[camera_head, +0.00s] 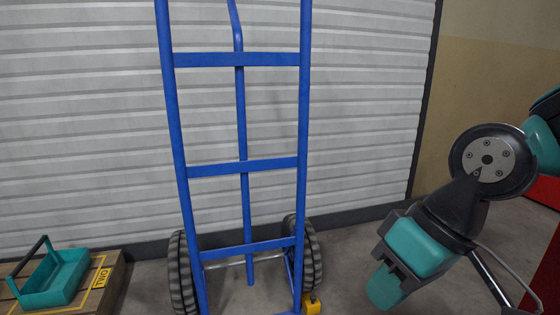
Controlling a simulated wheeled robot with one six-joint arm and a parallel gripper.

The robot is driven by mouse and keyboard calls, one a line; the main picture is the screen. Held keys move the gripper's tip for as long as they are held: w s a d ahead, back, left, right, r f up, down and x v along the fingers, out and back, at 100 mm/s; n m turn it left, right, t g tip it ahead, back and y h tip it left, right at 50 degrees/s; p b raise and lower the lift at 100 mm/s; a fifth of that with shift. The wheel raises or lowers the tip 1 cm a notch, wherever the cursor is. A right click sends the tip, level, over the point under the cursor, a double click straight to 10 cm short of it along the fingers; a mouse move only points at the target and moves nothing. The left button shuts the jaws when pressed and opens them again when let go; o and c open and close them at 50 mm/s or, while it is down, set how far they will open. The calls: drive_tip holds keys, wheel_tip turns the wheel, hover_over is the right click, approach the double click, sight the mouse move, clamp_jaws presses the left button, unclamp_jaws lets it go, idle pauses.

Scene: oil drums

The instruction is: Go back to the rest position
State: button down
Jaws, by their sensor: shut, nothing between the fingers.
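My gripper (385,289) hangs at the lower right, at the end of my dark grey and teal arm. It points down and to the left. Its teal fingers are together and hold nothing. It is in the air over the grey floor, apart from the blue hand truck to its left. The task names no other object.
A blue hand truck (240,168) with black wheels stands upright before a white ribbed shutter (375,100). A teal tray with a dark handle (62,279) sits on a wooden box (103,296) at lower left. Something red (543,192) stands at the right edge.

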drive_tip(key=s+d, duration=0.2)
drive_tip(key=s, duration=0.4)
wheel_tip(320, 180, up, 38)
drive_tip(key=p, duration=3.8)
drive_tip(key=shift+d+f+n+g+h, duration=0.15)
drive_tip(key=shift+f+n+g+h, duration=0.15)
drive_tip(key=shift+h, duration=0.1)
drive_tip(key=shift+s, duration=0.1)
